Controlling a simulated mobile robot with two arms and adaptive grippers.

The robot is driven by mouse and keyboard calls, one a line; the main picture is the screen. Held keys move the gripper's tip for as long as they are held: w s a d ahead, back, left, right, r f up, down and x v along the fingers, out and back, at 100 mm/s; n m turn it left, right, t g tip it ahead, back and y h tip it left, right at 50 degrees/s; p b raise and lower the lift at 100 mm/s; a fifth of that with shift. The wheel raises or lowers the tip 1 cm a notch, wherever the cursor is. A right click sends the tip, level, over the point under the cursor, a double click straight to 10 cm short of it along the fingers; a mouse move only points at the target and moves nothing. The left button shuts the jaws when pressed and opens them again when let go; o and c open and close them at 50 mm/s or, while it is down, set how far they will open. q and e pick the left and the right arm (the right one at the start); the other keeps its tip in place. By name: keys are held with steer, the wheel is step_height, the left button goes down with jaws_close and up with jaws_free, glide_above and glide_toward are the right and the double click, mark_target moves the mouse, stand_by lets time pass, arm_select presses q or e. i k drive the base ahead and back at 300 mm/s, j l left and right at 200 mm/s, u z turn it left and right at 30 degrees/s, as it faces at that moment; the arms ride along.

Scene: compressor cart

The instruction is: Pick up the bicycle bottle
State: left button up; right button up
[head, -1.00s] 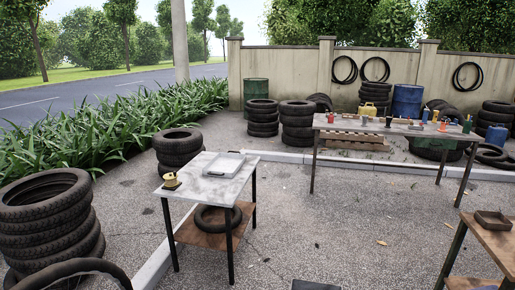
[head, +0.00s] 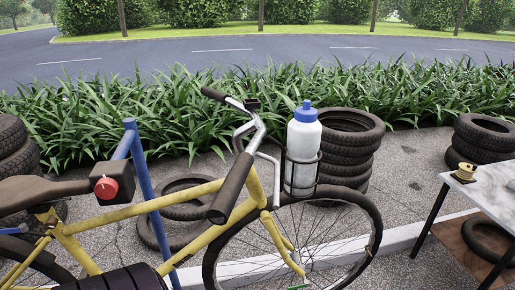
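The bicycle bottle (head: 304,138) is white and translucent with a blue cap. It stands upright in a dark wire cage (head: 301,177) at the front of a yellow bicycle (head: 138,207), beside the handlebar (head: 246,150). The bottle's upper half rises clear of the cage. Neither of my grippers shows in the head view.
A blue post (head: 145,190) stands behind the bicycle frame. Stacked tyres (head: 350,140) are just behind the bottle, with more tyres at the far left and right. A metal-topped table (head: 490,192) is at the right. Grass and a road lie behind.

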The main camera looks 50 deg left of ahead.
mark_target(304, 130)
steer(key=u, duration=1.25)
